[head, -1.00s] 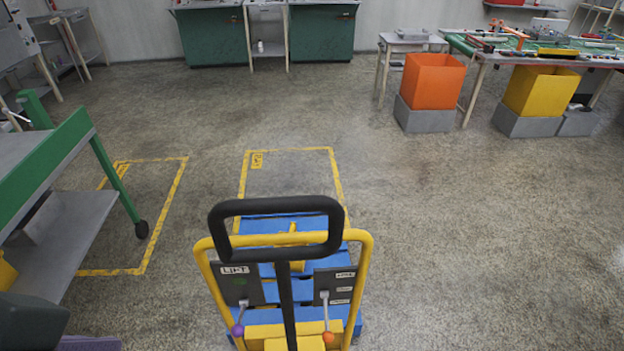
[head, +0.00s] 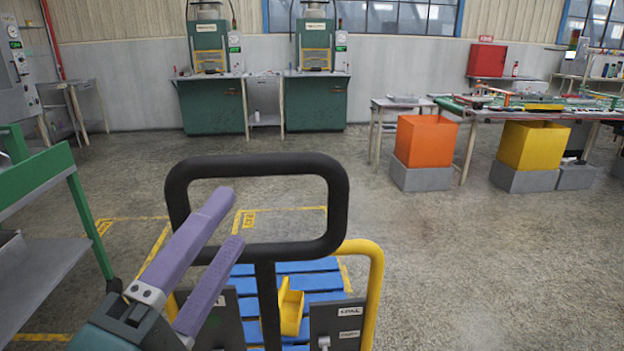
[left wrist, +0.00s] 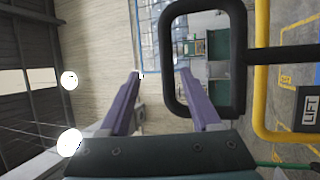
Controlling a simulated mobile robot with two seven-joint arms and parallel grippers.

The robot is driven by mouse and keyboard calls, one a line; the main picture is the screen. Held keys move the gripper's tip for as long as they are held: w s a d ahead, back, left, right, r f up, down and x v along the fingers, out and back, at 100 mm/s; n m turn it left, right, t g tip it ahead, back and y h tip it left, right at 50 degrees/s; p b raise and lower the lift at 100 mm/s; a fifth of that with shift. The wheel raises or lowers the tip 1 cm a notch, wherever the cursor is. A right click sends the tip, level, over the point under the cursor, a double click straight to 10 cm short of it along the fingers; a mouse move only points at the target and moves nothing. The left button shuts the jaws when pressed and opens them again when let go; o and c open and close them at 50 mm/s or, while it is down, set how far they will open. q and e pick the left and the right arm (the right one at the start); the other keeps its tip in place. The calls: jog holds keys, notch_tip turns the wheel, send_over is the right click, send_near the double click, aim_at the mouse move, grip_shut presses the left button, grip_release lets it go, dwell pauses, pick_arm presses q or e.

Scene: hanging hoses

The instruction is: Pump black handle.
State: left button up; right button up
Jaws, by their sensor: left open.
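The black handle (head: 336,200) is a rounded loop on a post, standing upright at the near end of the yellow-framed lift cart (head: 375,285). My left gripper (head: 230,218) has purple fingers and is open and empty. In the head view its fingers overlap the loop's left side and opening. In the left wrist view the open fingers (left wrist: 160,74) point toward the handle (left wrist: 239,60), with one finger overlapping its edge. I cannot tell whether they touch it. My right gripper is not in view.
The cart's blue slatted deck (head: 300,283) carries a yellow part (head: 291,308). A green-framed table (head: 45,185) stands close on the left. Orange (head: 425,140) and yellow (head: 530,145) bins stand at the back right. The floor right of the cart is clear.

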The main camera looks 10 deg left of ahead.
aim_at(263, 172)
pick_arm(q)
jog(key=x, duration=0.9)
jog(key=shift+w+r, duration=0.2)
jog(key=shift+w, duration=0.05)
